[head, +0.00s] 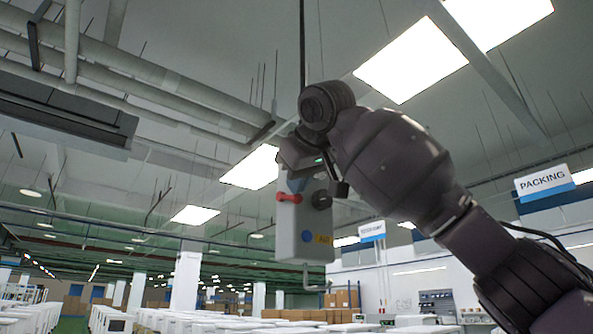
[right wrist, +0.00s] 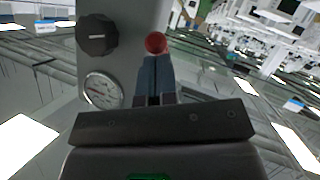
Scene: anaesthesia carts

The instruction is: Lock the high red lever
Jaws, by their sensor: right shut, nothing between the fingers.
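A grey box (head: 291,246) hangs from a thin rod, high up near the middle of the head view. The red lever (head: 289,197) is on its upper front and lies roughly level, with a red knob at its left end. In the right wrist view the lever's round red end (right wrist: 155,43) shows just past my fingertips. My right gripper (head: 297,184) is shut and empty, its blue fingers (right wrist: 154,78) right at the lever. I cannot tell whether they touch it. My gripper hides part of the box's top. My left gripper is not in view.
A round gauge (right wrist: 102,90) shows beside my fingers in the wrist view. Open air surrounds the box. White carts stand far below.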

